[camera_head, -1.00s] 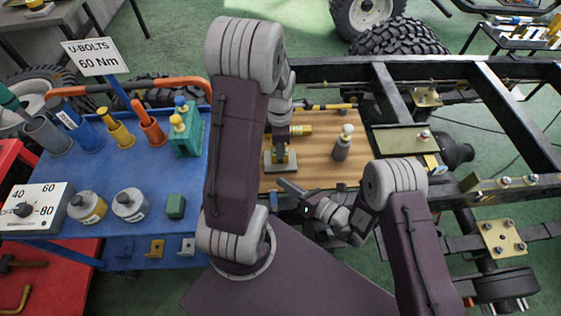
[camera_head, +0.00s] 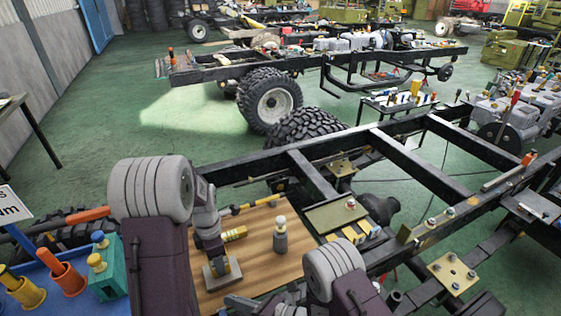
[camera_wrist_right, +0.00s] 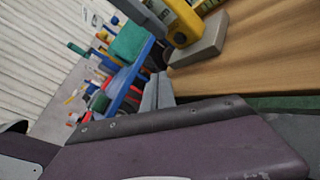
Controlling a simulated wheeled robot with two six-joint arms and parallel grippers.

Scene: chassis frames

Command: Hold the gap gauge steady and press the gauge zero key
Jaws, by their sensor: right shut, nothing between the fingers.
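The gap gauge appears to be the yellow piece on a grey base (camera_head: 222,272), standing on the wooden board. My left gripper (camera_head: 213,248) comes down on it from above and covers its upper part; whether its jaws grip it is hidden. The gauge's grey base (camera_wrist_right: 203,42) and yellow body also show at the top of the right wrist view. My right gripper (camera_head: 236,301) is shut and empty, low in front of the board and apart from the gauge. Its closed fingers show in the right wrist view (camera_wrist_right: 155,95). I cannot make out the zero key.
The wooden board (camera_head: 262,262) also holds a grey bottle with a cream top (camera_head: 280,238) and a yellow block (camera_head: 235,234). A teal block (camera_head: 108,275) and orange holder (camera_head: 67,278) stand on the blue cart at left. The black chassis frame (camera_head: 235,170) borders the board behind.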

